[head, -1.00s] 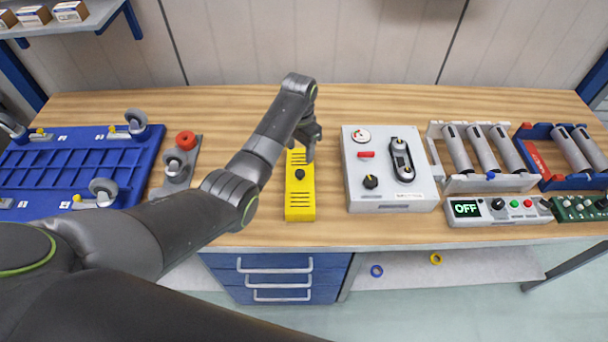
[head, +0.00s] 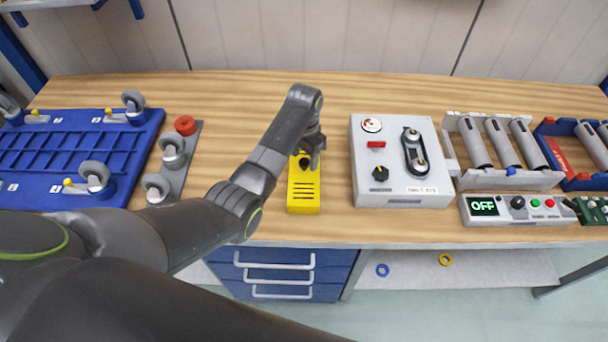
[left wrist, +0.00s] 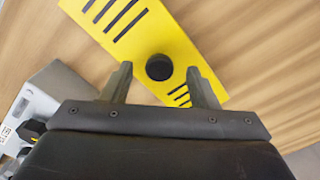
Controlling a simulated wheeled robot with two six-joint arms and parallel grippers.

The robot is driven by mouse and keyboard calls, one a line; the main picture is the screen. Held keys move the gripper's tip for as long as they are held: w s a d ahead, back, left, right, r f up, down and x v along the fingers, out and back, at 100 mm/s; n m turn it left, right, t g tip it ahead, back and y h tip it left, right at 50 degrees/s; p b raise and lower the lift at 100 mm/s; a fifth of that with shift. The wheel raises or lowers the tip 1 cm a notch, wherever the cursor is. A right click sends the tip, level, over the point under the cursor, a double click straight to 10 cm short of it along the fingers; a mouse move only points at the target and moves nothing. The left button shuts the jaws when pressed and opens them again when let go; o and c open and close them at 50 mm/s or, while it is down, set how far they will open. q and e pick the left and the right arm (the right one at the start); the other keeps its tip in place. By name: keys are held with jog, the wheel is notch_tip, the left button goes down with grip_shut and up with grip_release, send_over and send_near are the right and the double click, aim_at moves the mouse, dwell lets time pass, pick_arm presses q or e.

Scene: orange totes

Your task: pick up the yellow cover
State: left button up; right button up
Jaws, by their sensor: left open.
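The yellow cover (head: 304,192) lies on the wooden bench, left of the grey control box. It has black slots and a round black knob. In the left wrist view the cover (left wrist: 128,28) runs diagonally, with its knob (left wrist: 159,67) just beyond and between the fingertips. My left gripper (head: 312,155) is over the cover's far part and hides some of it. In the left wrist view the left gripper (left wrist: 160,80) is open and empty, its two fingers apart on either side of the knob. I cannot tell the exact height above the cover. My right gripper is out of view.
The grey control box (head: 400,196) with dial, knob and belt stands close right of the cover. A blue tray (head: 60,150) with casters is at left, beside a grey caster plate (head: 185,165). Roller racks (head: 505,178) and an OFF panel (head: 510,217) are at right. Bare bench lies behind the cover.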

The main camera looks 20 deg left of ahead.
aim_at(304, 161)
pick_arm(q)
jog(key=shift+f, duration=0.35)
jog(key=shift+r, duration=0.1)
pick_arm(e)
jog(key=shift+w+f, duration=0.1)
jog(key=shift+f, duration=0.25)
pick_arm(q)
grip_shut()
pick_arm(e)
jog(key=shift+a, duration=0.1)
pick_arm(q)
jog(key=shift+r, duration=0.15)
notch_tip(304, 161, up, 7)
jog(key=shift+r+b, duration=0.2)
jog(key=shift+b, duration=0.8)
jog(key=shift+r+p, duration=1.25)
jog(key=shift+p, duration=0.1)
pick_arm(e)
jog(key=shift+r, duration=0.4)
